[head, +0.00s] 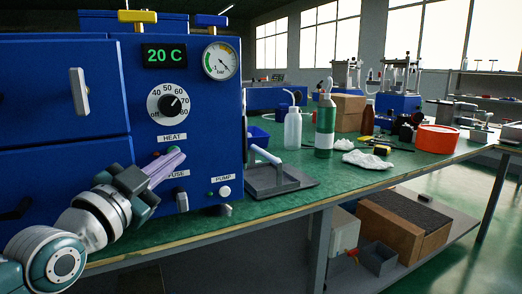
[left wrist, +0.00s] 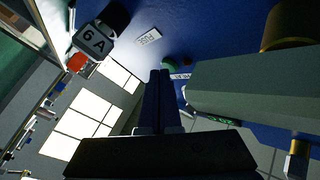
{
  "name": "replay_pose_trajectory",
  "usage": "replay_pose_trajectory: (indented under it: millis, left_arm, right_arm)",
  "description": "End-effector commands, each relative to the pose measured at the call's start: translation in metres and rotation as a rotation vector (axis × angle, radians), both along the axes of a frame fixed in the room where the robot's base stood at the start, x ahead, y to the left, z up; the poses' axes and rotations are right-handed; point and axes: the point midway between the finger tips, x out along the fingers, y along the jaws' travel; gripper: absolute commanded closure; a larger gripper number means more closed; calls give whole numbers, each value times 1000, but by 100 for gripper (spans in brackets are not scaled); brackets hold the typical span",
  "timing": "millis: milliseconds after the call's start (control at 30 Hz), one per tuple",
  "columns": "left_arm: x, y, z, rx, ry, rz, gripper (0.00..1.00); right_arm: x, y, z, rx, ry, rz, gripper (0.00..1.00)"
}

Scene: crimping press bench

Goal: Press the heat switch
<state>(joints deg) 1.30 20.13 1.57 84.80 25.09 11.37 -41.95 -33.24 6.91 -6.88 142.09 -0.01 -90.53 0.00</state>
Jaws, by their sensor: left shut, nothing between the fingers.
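The blue press cabinet (head: 205,110) stands at the left of the head view. Its HEAT label (head: 172,137) is under the temperature dial (head: 168,104), and the display (head: 165,56) reads 20 C. A small red part shows just under the label; the heat switch itself cannot be made out clearly behind my fingers. My left gripper (head: 177,156) is shut and empty, its tips at the panel just below the HEAT label; contact cannot be told. In the left wrist view my shut fingers (left wrist: 159,78) point at the panel near a small green round part (left wrist: 169,63).
The PUMP button (head: 224,191) is to the lower right. A FUSE label (left wrist: 148,38) and a fuse block marked 6 A (left wrist: 93,40) are near my fingers.

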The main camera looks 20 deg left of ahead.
Motion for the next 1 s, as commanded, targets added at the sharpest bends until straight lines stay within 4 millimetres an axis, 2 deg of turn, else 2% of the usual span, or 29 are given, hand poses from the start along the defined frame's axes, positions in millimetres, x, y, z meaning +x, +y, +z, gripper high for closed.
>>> replay_pose_trajectory:
  millis: [433,700,1000]
  left_arm:
    - [0,0,0,-1,1,0,100]
    - [-5,-6,2,-2,1,0,100]
    - [-6,-8,1,-1,1,0,100]
  right_arm:
    - [0,0,0,0,0,0,25]
    - [0,0,10,0,0,0,25]
    - [0,0,10,0,0,0,25]
